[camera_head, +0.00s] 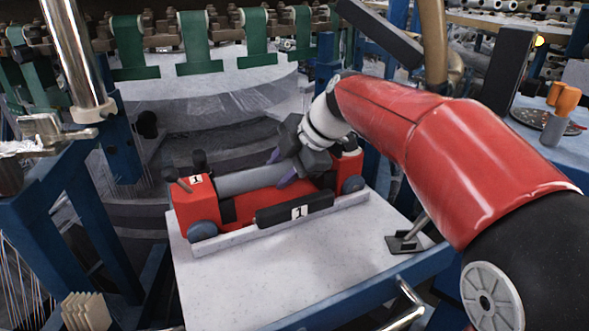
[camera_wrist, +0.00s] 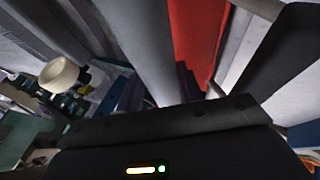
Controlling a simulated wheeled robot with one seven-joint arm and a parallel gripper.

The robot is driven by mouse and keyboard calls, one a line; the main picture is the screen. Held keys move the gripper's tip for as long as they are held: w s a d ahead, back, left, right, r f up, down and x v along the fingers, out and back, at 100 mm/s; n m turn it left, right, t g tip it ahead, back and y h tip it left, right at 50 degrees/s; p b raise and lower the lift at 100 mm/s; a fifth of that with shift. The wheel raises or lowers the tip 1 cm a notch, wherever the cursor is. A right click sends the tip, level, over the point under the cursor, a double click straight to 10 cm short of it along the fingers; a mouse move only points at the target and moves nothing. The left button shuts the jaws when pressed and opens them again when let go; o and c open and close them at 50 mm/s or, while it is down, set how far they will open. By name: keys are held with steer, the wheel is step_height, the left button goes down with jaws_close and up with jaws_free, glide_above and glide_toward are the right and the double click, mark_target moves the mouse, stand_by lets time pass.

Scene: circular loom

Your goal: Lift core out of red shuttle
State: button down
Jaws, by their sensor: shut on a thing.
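The red shuttle (camera_head: 200,206) sits on a white table in the head view, with a black bar marked 1 along its front. The grey cylindrical core (camera_head: 245,179) lies lengthwise in it, level and low between its end blocks. My gripper (camera_head: 283,169) comes down over the core from the right and is shut on it, with one finger on each side. In the wrist view the core (camera_wrist: 145,45) runs up from my gripper (camera_wrist: 158,92), and the red shuttle wall (camera_wrist: 197,40) is beside it. The core's right end is partly hidden by my gripper.
The white table (camera_head: 290,270) has clear room in front of the shuttle. A small dark bracket (camera_head: 404,241) stands at its right side. A chrome post (camera_head: 75,50) rises at the left. Green straps (camera_head: 200,45) hang behind. Orange-handled items (camera_head: 563,100) stand at the far right.

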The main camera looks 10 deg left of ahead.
mark_target(282, 166)
steer(key=shift+r+p, duration=0.95)
steer(key=shift+r, duration=0.9)
step_height(282, 166, up, 8)
steer(key=shift+f, duration=0.2)
steer(key=shift+s, duration=0.1)
